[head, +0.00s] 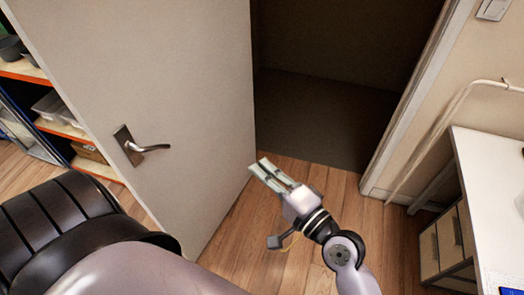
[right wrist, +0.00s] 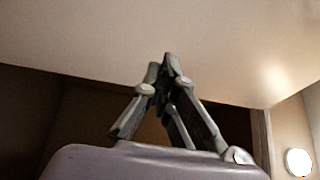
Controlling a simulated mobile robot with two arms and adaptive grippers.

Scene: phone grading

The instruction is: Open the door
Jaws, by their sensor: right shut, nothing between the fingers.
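The door (head: 160,70) is a pale grey panel standing open at the left of the head view, with a dark opening to its right. Its silver lever handle (head: 140,148) is on the left part of the visible face. My right gripper (head: 262,172) is at the door's right edge, well to the right of the handle, shut and empty. In the right wrist view its fingertips (right wrist: 166,65) meet, and a pale surface, which looks like the door, fills the top. My left gripper is not in view.
The doorway (head: 320,110) is dark and clear inside. The door frame (head: 415,95) stands to its right. A white desk (head: 490,190) with drawers (head: 445,240) is at the right. Shelves (head: 60,125) with bins are at the left. Wooden floor (head: 320,185) lies before the doorway.

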